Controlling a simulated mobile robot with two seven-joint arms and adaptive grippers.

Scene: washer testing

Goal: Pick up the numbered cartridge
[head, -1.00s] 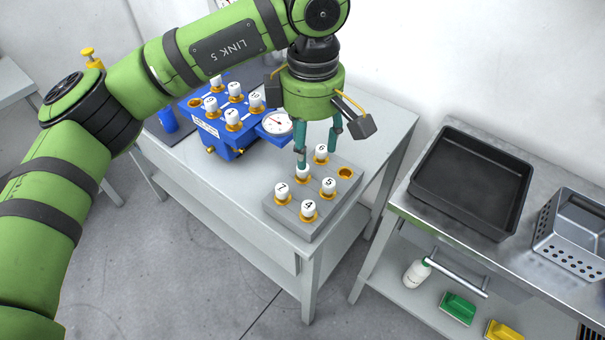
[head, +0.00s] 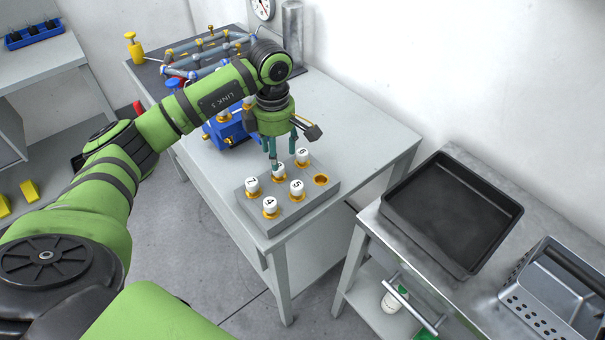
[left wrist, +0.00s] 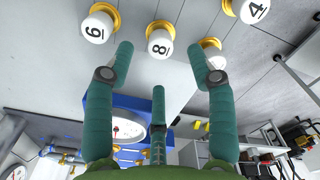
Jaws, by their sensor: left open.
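A grey block (head: 318,196) on the near end of the table holds several white numbered cartridges in gold sockets. Cartridges 7 (head: 252,186), 4 (head: 270,205) and 5 (head: 297,187) stand upright. Another (head: 303,156), marked 6 or 9, stands at the back. Cartridge 8 (left wrist: 160,44) is partly hidden in the head view by my left gripper (head: 284,157). This gripper is open and empty, its fingers pointing down close to cartridge 8. In the left wrist view cartridge 8 shows between two spread teal fingertips (left wrist: 160,58), apart from them. My right gripper is out of view.
One gold socket (head: 321,180) in the block is empty. A blue fixture (head: 228,131) stands behind my left gripper, with a pipe frame (head: 205,52) farther back. A black tray (head: 452,212) lies on the steel table at right. The table right of the gripper is clear.

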